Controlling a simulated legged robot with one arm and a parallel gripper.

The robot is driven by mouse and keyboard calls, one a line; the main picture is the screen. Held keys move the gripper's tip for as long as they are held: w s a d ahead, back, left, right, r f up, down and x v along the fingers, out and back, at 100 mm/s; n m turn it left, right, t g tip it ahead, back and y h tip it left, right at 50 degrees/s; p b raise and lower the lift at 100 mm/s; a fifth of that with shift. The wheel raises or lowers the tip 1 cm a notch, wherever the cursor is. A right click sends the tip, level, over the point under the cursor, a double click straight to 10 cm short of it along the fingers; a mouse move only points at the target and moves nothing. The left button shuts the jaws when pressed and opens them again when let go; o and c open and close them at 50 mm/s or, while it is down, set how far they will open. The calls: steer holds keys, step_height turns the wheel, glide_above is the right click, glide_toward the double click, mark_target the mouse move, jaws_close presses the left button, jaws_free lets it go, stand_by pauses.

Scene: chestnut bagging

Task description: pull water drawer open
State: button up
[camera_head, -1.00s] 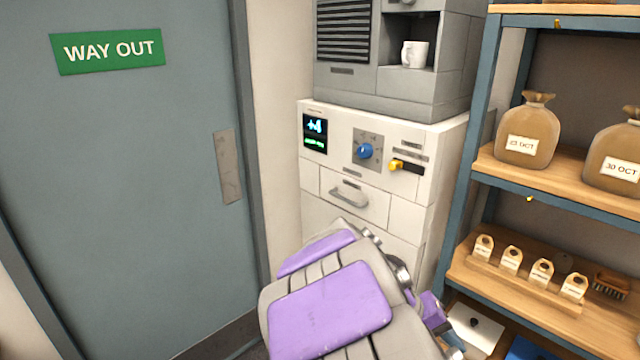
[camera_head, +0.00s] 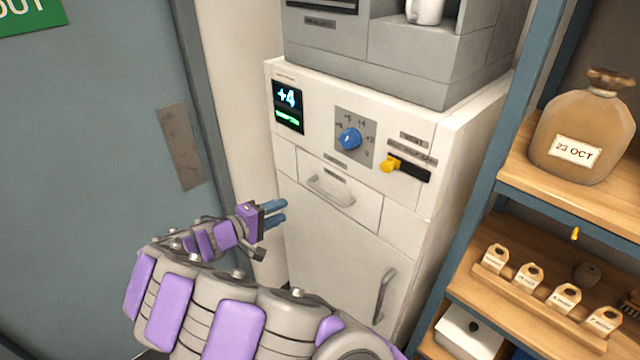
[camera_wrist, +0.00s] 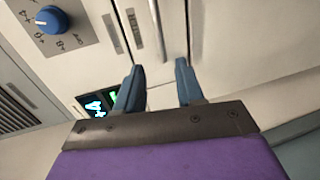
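The water drawer looks to be the small white drawer (camera_head: 352,203) under the blue dial, with a pale bar handle (camera_head: 330,190); it sits shut, flush with the cabinet front. My gripper (camera_head: 280,213) is left of that handle and apart from it, its blue fingers pointing right toward the cabinet. In the wrist view the two blue fingers (camera_wrist: 158,82) are spread with nothing between them. A bar handle (camera_wrist: 156,25) shows beyond the fingertips in that view.
A grey machine stands on top. A blue-framed shelf (camera_head: 545,190) is close on the right, a grey door (camera_head: 95,130) on the left.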

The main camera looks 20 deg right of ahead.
mark_target(322, 194)
steer(key=x, duration=0.6)
steer(key=b+x, duration=0.1)
steer(key=x, duration=0.4)
steer(key=b+x, duration=0.1)
steer(key=x, duration=0.5)
steer(key=shift+s+d, duration=0.25)
steer(key=shift+d, duration=0.15)
steer(key=shift+a+r, duration=0.1)
steer(key=shift+a, duration=0.3)
jaws_close()
